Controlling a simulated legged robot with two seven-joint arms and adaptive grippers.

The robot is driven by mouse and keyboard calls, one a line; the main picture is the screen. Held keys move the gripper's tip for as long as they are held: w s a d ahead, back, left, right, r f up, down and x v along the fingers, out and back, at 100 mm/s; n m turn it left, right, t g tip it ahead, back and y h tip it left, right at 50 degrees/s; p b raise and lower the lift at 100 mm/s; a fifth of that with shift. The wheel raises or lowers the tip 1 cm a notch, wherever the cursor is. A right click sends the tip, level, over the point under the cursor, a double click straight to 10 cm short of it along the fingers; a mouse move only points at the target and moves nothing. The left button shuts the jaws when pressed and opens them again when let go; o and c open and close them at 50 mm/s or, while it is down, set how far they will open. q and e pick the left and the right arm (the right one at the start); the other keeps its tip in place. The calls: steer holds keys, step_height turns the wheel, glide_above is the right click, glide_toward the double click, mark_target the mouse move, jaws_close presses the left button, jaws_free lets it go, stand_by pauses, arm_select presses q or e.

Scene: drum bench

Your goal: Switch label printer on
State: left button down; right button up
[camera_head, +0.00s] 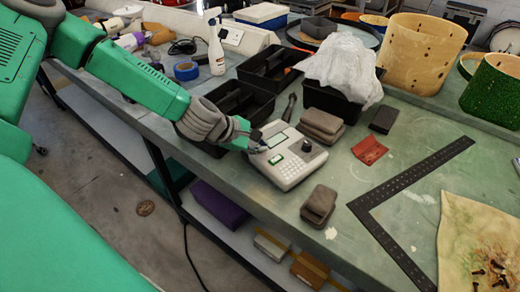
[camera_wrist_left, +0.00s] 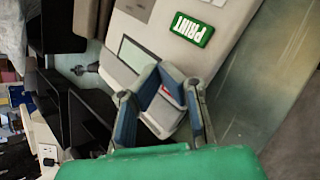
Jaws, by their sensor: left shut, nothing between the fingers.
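The label printer (camera_head: 290,158) is a pale grey box on the green bench, with a small screen, a green button and a dark knob on top. In the left wrist view the printer (camera_wrist_left: 200,55) shows a green PRINT button (camera_wrist_left: 192,29) and a grey display panel (camera_wrist_left: 138,55). A small red part (camera_wrist_left: 166,88) shows beside my fingertips. My left gripper (camera_head: 257,139) is shut and empty at the printer's left end. Its fingers (camera_wrist_left: 160,80) meet over the printer in the wrist view and partly hide the red part. I cannot tell whether they touch it. My right gripper is not in view.
Black bins (camera_head: 243,100) stand behind the printer. Brown blocks (camera_head: 318,204) lie in front and behind it. A red scraper-like piece (camera_head: 369,150) and a black metal square (camera_head: 382,222) lie to the right. Wooden and green drum shells (camera_head: 421,52) stand at the back right.

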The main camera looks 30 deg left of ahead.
arm_select(q)
steer(key=shift+a+f, duration=0.1)
steer(key=shift+a, duration=0.1)
steer(key=shift+a+r+p, duration=0.2)
steer(key=shift+r+p, duration=0.6)
steer(key=shift+r, duration=0.15)
step_height(320, 180, up, 6)
steer(key=p, duration=0.5)
steer(key=shift+f, duration=0.1)
